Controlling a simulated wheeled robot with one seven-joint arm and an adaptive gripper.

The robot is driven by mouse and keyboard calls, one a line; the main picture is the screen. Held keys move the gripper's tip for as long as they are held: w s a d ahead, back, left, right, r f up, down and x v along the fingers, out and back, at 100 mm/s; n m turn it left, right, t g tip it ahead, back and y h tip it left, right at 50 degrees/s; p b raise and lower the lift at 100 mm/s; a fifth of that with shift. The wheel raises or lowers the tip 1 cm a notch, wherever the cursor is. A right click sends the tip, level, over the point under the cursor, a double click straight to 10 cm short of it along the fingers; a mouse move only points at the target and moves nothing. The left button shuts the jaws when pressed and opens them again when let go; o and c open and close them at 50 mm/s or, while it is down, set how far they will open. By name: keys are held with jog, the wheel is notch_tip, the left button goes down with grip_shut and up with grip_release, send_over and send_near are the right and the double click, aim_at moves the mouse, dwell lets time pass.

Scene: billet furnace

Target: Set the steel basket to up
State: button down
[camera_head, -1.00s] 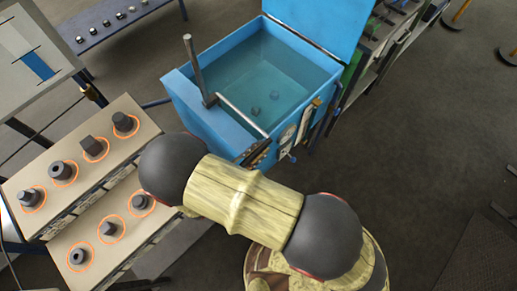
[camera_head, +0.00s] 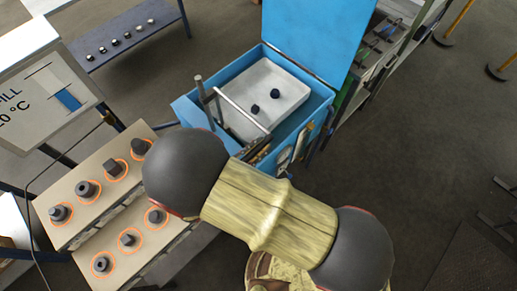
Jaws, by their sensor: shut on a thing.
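The steel basket (camera_head: 285,79) is a pale, shallow tray inside the blue tank (camera_head: 184,112). It sits high, near the tank's rim, and two dark pieces lie in it. A grey metal bar (camera_head: 240,108) runs across the tank's near left corner beside an upright post (camera_head: 205,100). My gripper (camera_head: 259,148) shows only in part, dark, at the near end of this bar. It is shut on the bar, which looks like the basket's handle; my arm hides the exact contact.
The tank's blue lid (camera_head: 318,38) stands open behind it. At left, a bench (camera_head: 100,222) bears several dark billets in orange rings. A sign panel (camera_head: 50,85) stands beyond it. Tools hang on the tank's right side. The floor at right is mostly clear.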

jog(key=shift+r+p, duration=0.65)
jog(key=shift+r, duration=0.95)
jog(key=shift+a, duration=0.1)
jog(key=c, duration=2)
grip_release()
jog(key=shift+o, duration=1.4)
jog(key=shift+f, duration=0.1)
jog(key=v, duration=1.2)
